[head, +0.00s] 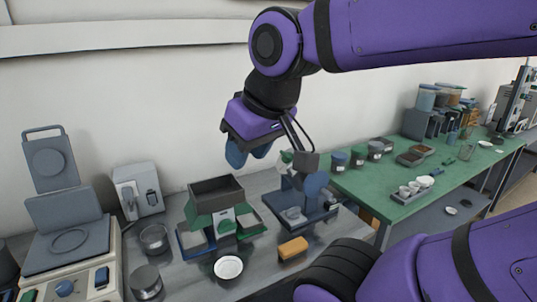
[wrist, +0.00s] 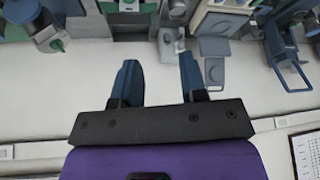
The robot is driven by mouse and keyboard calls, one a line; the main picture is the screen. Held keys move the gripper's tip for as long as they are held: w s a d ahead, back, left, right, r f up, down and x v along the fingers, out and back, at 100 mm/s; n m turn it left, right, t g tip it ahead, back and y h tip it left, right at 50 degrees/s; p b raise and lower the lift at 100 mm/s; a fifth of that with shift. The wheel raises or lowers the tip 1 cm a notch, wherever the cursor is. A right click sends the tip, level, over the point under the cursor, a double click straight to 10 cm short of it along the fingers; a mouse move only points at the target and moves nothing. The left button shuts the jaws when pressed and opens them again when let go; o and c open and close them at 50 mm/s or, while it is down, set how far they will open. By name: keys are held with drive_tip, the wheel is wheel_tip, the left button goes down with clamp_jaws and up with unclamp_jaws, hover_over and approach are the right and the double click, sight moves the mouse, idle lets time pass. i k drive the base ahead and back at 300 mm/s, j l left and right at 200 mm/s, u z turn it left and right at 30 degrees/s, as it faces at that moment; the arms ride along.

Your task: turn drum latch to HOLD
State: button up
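My gripper (head: 247,152) hangs in the air above the bench, in front of the wall. In the wrist view its two blue fingers (wrist: 159,80) are spread apart with nothing between them. A blue-grey bench device with a round drum-like part (head: 315,184) stands to the lower right of my gripper in the head view. A round grey part with a green piece (wrist: 52,40) shows at the upper left of the wrist view. Either may belong to the drum latch, but I cannot tell for sure. No HOLD marking is readable. My gripper touches none of these.
A green-and-grey hopper device (head: 216,200) stands left of the blue one, with a white cup (head: 228,267) in front. An orange-topped block (head: 293,248) lies nearby. Lidded grey equipment (head: 70,235) is at left. A green table (head: 380,190) with jars and trays extends right.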

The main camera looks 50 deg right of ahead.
sight(287, 157)
drive_tip(key=i+l+z, duration=0.1)
drive_tip(key=z, duration=0.25)
drive_tip(key=i+z, duration=0.1)
drive_tip(key=z, duration=0.2)
